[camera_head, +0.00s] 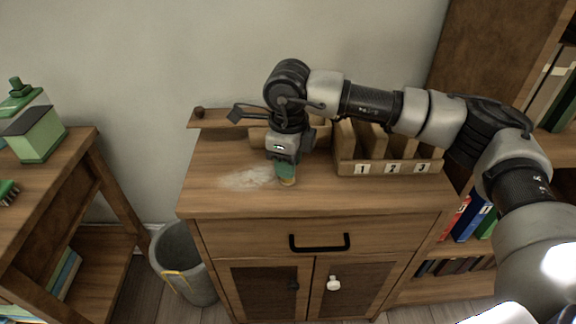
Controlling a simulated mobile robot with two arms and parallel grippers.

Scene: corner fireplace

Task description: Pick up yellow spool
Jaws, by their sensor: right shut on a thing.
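My right gripper (286,168) comes in from the right and points down over the wooden cabinet top (222,196). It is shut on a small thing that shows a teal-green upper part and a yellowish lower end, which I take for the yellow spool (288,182). The spool is at or just above the cabinet top; I cannot tell whether it touches the wood. The fingers hide much of it. My left gripper is not in view.
A pale powdery patch (246,179) lies left of the gripper. A wooden sorter numbered 1 to 3 (391,168) stands to the right, under my arm. A grey bin (181,262) stands on the floor at left. The cabinet's front strip is clear.

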